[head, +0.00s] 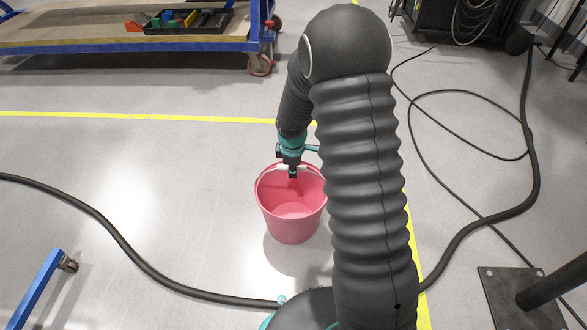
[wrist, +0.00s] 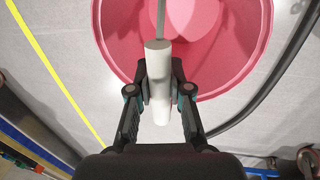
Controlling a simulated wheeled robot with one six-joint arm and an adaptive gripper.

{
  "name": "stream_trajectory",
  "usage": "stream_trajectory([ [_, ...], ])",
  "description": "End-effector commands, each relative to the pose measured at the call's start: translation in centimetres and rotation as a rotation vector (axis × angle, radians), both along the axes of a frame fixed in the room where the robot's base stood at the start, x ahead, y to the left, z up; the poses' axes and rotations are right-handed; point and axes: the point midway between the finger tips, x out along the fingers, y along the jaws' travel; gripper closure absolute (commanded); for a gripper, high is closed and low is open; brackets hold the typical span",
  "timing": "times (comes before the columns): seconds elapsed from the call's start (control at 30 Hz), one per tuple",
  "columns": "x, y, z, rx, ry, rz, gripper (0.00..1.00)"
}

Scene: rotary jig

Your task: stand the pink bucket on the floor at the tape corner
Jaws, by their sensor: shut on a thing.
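The pink bucket (head: 291,217) is upright and open at the top, left of my arm in the head view. In the wrist view the bucket (wrist: 107,42) fills the upper middle. My gripper (head: 292,172) is over its rim, and in the wrist view my gripper (wrist: 159,78) is shut on the white grip (wrist: 158,60) of its handle. I cannot tell whether its base touches the floor. Yellow tape (head: 150,116) runs across behind the bucket, and another yellow strip (head: 413,245) runs along its right. My arm hides where they meet.
A dark hose (head: 120,252) curves over the floor in front of the bucket. Black cables (head: 440,165) lie on the right, near a metal base plate (head: 510,300). A blue-framed cart (head: 120,46) stands at the back left.

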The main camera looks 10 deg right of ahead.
Motion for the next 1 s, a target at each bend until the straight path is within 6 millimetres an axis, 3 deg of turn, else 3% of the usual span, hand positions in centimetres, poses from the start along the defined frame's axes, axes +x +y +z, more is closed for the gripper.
stream_trajectory([
  [0.03,0.0,0.0,-0.2,0.0,0.0,0.0,0.79],
  [0.13,0.0,0.0,-0.1,0.0,0.0,0.0,0.56],
  [0.53,0.0,0.0,0.7,0.0,-0.001,0.0,0.56],
  [1.0,-1.6,0.5,9.0,0.0,-0.002,0.0,0.56],
])
